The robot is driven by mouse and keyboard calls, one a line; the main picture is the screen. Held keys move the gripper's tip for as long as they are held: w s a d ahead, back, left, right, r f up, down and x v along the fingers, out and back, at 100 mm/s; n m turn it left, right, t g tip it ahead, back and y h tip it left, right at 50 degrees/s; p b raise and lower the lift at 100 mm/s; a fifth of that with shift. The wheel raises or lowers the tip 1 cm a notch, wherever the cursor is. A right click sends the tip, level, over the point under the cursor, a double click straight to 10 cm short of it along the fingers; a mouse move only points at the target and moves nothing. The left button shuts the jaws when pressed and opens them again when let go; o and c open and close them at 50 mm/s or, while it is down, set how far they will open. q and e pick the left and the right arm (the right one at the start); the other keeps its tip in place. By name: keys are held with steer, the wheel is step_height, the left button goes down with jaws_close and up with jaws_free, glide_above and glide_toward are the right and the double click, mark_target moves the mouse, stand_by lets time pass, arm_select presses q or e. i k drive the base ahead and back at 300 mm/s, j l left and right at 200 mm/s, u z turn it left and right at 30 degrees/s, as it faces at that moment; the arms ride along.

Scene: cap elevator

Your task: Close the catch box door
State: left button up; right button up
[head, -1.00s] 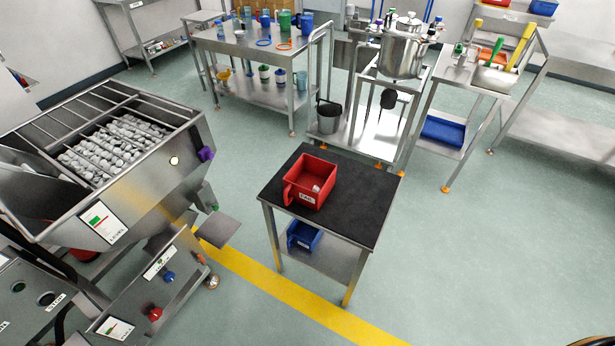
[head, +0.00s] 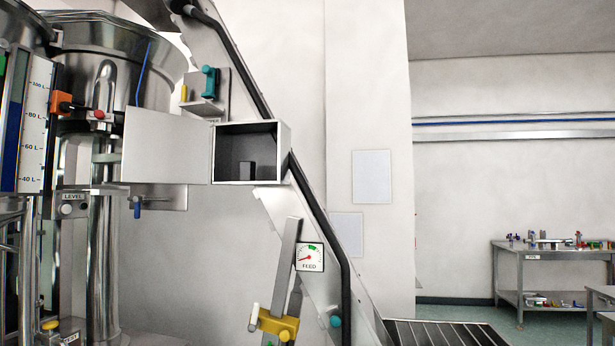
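The catch box (head: 284,152) is a square metal box on the inclined elevator, in the middle of the head view. Its front is open and its dark inside shows, with a small dark block in it. The catch box door (head: 165,146) is a flat grey panel hinged at the box's left edge. It is swung wide open to the left. Neither of my grippers is in view.
A large steel vessel (head: 110,60) with a level scale stands at the left, behind the door. A FEED gauge (head: 309,257) and a yellow clamp (head: 278,325) sit below the box. A metal table (head: 550,254) with small items stands far right.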

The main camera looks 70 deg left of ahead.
mark_target(159, 147)
steer(key=u, duration=2.45)
steer(key=j+z, duration=0.25)
steer(key=j, duration=0.3)
steer(key=j+z, duration=0.25)
steer(key=j, duration=0.3)
